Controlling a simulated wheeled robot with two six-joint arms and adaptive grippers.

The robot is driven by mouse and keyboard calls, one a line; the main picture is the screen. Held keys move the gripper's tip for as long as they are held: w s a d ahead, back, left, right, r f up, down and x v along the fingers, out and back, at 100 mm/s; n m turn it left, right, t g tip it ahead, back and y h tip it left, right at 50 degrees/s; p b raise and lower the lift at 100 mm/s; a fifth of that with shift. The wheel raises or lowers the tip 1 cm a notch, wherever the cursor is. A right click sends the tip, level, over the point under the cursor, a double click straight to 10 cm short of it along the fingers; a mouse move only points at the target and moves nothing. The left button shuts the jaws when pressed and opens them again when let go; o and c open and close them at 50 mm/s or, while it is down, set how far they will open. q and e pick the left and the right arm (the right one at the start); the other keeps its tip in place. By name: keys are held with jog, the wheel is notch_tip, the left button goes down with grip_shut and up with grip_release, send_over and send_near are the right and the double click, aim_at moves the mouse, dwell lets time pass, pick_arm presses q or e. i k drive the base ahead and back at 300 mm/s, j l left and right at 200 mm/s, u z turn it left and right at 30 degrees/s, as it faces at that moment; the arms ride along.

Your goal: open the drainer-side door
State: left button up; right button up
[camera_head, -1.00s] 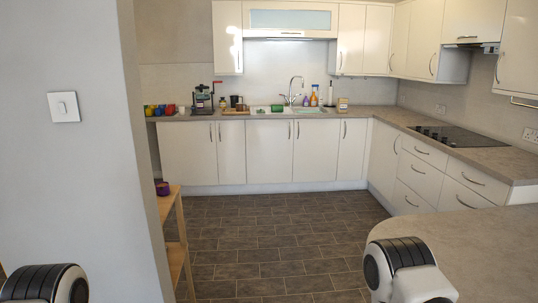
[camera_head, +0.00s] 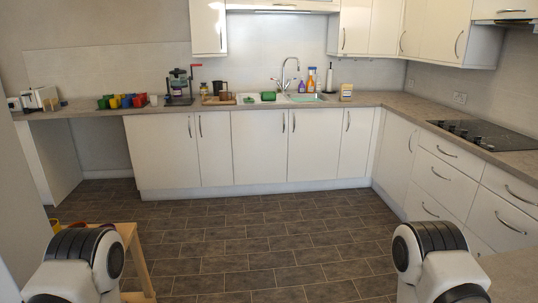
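A row of glossy cream base doors under the back counter is shut. Below the sink (camera_head: 305,98) are two doors, a left one (camera_head: 257,148) and a right one (camera_head: 314,145), with upright bow handles (camera_head: 284,122) (camera_head: 294,122) side by side where they meet. A green item (camera_head: 267,96) sits on the white part left of the tap (camera_head: 286,75). Which part is the drainer is too small to tell. Only my upper arm parts show at the bottom left and right. Both grippers are out of view, well away from the doors.
The tiled floor (camera_head: 250,235) is open before the cabinets. A wooden stand (camera_head: 140,262) with cups is at lower left, close to my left arm. Worktop (camera_head: 520,275) lies at lower right. Right-hand drawers (camera_head: 440,175) are shut.

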aim_at(260, 137)
jog(key=i+l+z, duration=0.1)
jog(key=i, duration=0.8)
jog(key=i+z, duration=0.1)
jog(key=i, duration=0.8)
jog(key=i+z, duration=0.1)
jog(key=i, duration=0.8)
jog(key=i+j+z, duration=0.1)
jog(key=i, duration=0.8)
jog(key=i+l, duration=0.15)
jog(key=i, duration=0.7)
jog(key=i+l, duration=0.1)
jog(key=i, duration=0.7)
